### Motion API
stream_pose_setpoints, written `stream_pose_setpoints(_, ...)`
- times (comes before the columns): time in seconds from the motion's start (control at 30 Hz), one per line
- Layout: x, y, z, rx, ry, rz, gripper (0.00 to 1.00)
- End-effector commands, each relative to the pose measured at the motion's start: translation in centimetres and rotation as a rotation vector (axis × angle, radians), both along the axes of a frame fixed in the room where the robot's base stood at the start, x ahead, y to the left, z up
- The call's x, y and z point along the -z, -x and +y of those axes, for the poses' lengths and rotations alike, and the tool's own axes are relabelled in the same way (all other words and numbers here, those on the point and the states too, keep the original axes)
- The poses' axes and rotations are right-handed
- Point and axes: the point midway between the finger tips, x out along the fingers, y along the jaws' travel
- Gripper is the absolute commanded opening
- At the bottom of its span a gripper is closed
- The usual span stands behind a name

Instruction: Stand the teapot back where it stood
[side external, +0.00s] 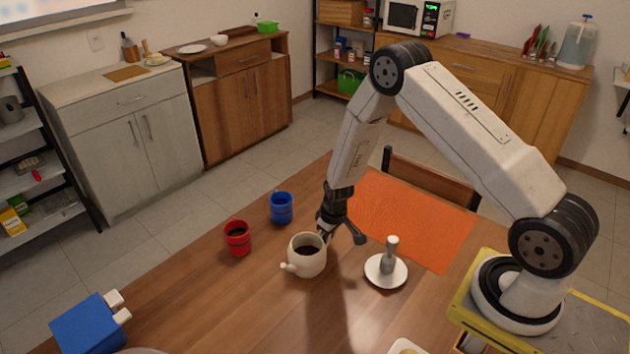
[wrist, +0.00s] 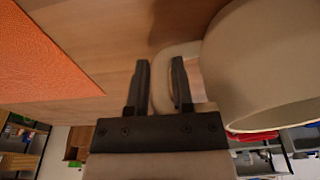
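The teapot (side external: 306,262) is a cream, rounded pot with a short spout toward the left and dark content in its open top. It looks upright on the wooden table. In the wrist view its body (wrist: 265,70) fills the right side, with its looped handle (wrist: 185,48) to the left. My gripper (wrist: 160,85) has one finger on each side of the handle's outer part, with the right finger inside the loop. In the side view my gripper (side external: 341,235) is just behind and right of the pot. I cannot tell whether the fingers press on the handle.
A red mug (side external: 237,240) and a blue mug (side external: 281,209) stand left of and behind the pot. A white plate with a grey-white upright object (side external: 391,255) is to the right. An orange mat (side external: 410,220) lies behind.

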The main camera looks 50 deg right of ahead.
Motion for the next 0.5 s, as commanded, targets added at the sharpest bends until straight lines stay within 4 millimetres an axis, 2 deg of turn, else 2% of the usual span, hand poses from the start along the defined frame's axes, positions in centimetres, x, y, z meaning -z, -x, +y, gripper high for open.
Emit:
stream_pose_setpoints(0.03, 0.00, 0.00, 0.00, 0.000, 0.000, 0.000, 0.47)
stream_pose_setpoints(0.07, -0.01, 0.01, 0.00, 0.000, 0.000, 0.000, 0.56)
stream_pose_setpoints(0.1, -0.01, 0.01, 0.00, 0.000, 0.000, 0.000, 0.60)
stream_pose_setpoints(0.5, -0.19, 0.03, 0.01, -0.001, 0.000, 0.001, 0.60)
